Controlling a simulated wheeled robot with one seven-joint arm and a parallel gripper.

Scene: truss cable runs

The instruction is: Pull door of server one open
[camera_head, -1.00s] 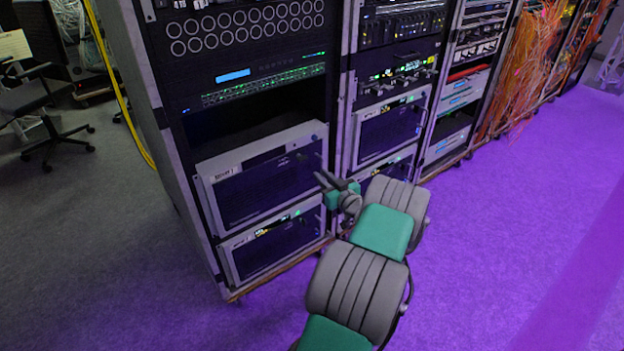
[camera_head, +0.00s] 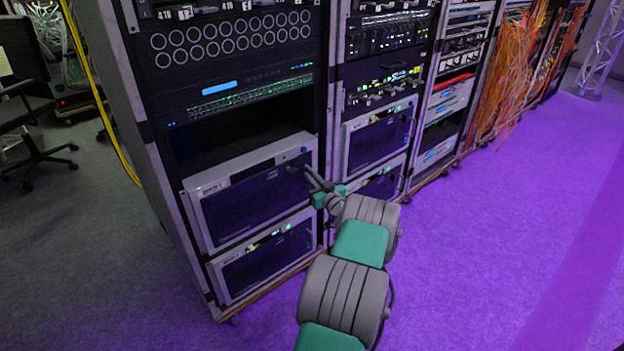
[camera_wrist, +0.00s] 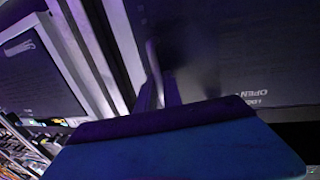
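A server with a silver frame and dark front door (camera_head: 255,205) sits in the left rack, and its door looks shut. A similar server (camera_head: 265,258) is below it; no label tells me which is server one. My gripper (camera_head: 299,168) is at the right edge of the upper door, with its fingers apart. In the wrist view, a dark panel (camera_wrist: 225,70) with upside-down "OPEN" lettering fills the right side. A thin grey bar (camera_wrist: 155,75) stands in front of it; I cannot tell whether it is a finger or handle. Contact is unclear.
The neighbouring rack holds similar servers (camera_head: 378,138) close to the right of my gripper; one also shows in the wrist view (camera_wrist: 40,70). Orange cables (camera_head: 503,75) hang farther right. The purple-lit floor (camera_head: 500,240) is clear. A chair (camera_head: 35,135) stands at left.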

